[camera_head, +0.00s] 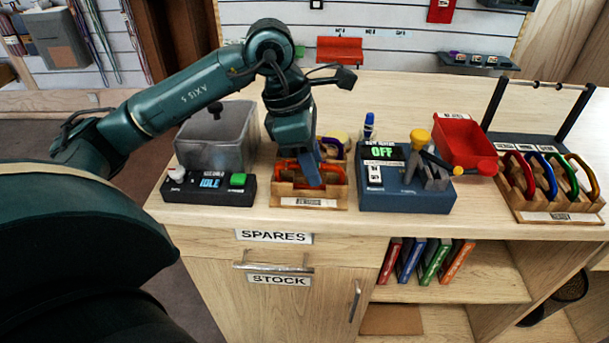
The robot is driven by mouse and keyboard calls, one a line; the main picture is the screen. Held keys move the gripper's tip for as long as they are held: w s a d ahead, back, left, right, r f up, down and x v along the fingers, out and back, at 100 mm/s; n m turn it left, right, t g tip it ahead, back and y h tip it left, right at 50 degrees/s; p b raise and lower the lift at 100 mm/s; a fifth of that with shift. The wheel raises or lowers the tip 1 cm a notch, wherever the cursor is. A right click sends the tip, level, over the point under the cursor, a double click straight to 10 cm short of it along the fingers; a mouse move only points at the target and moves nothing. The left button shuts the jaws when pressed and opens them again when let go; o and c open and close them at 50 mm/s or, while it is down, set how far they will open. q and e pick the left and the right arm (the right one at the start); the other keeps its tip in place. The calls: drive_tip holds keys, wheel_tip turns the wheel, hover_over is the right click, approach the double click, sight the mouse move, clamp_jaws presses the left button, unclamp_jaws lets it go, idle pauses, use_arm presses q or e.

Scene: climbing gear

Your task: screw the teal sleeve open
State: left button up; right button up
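My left gripper (310,171) reaches down over a small wooden stand (322,201) at the middle left of the counter. An orange carabiner (333,173) lies in this stand, partly behind the gripper. The gripper's blue-grey fingertip is at the carabiner. I cannot tell whether it touches, or whether the fingers are open or shut. I cannot make out a teal sleeve; the gripper may hide it. My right gripper is not in view.
Left of the stand are a clear bin (217,138) and a control box (208,187) reading IDLE. Right are a dark device (407,197) reading OFF, a red tray (466,141) and a rack (560,203) of coloured carabiners. A blue-capped bottle (368,127) stands behind.

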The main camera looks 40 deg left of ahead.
use_arm(q)
drive_tip(key=shift+s, duration=0.15)
drive_tip(key=shift+f, duration=0.15)
drive_tip(key=shift+s+a+b+x, duration=0.1)
drive_tip(key=shift+b+x, duration=0.55)
drive_tip(key=shift+b, duration=0.05)
drive_tip(key=shift+s+a+b+x, duration=0.1)
drive_tip(key=shift+b+x, duration=0.55)
drive_tip(key=shift+w+a, duration=0.4)
drive_tip(key=shift+w, duration=0.25)
drive_tip(key=shift+w+d+p+v, duration=0.1)
drive_tip(key=shift+p+v, duration=0.4)
drive_tip(key=shift+v, duration=0.2)
drive_tip(key=shift+w+d+p+v, duration=0.1)
drive_tip(key=shift+p+v, duration=0.4)
drive_tip(key=shift+v, duration=0.15)
